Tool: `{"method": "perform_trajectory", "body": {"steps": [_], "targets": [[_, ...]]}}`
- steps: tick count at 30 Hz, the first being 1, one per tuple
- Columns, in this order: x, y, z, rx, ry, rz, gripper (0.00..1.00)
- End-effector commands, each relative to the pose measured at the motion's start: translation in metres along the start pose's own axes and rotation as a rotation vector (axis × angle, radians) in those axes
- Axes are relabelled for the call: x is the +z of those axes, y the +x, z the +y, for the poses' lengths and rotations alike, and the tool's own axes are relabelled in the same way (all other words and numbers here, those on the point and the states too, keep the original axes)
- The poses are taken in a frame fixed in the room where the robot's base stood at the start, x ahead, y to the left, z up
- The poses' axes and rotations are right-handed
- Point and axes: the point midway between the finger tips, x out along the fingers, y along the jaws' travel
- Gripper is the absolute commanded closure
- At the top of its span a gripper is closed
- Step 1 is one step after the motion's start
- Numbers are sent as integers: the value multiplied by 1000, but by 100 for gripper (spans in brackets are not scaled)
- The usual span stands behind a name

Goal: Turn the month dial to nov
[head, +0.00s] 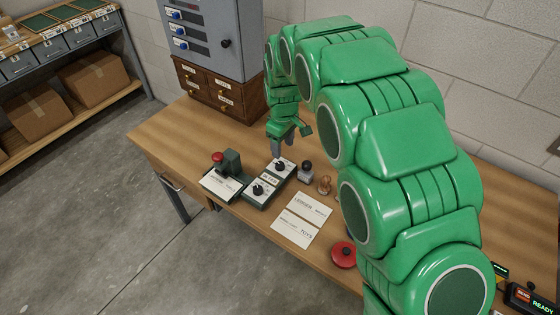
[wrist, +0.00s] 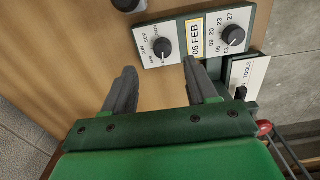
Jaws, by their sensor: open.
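The date stamper (head: 266,199) is a dark green box with two white dial plates on the wooden desk. Its month dial (wrist: 163,46) is a black knob on a white plate with month names. The display window (wrist: 195,39) between the dials reads "06 FEB". The day dial (wrist: 233,36) with numbers is on the other side. My gripper (wrist: 164,77) is open and empty, its fingers spread to either side of the month dial's line, with the dial just beyond the fingertips. In the head view my gripper (head: 277,146) is above the farther dial (head: 280,164).
A green stamp press with a red knob (head: 217,157) and a card (head: 220,185) are left of the stamper. A black-topped bottle (head: 306,171), a wooden stamp (head: 324,185), paper cards (head: 303,210) and a red round tin (head: 343,255) are right. A wooden drawer cabinet (head: 222,92) stands behind.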

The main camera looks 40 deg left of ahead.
Motion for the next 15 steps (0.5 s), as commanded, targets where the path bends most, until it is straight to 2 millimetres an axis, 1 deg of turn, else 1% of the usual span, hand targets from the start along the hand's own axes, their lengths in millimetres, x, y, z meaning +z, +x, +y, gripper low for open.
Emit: {"method": "perform_trajectory", "body": {"steps": [1, 3, 8, 11, 15], "targets": [[-5, 2, -1, 1, -9, 2, 43], [-8, 4, -2, 1, -17, 4, 43], [-9, 11, -3, 1, -19, 4, 43], [-8, 19, -3, 0, -18, 2, 43], [-7, 38, -4, -3, -18, -1, 43]]}}
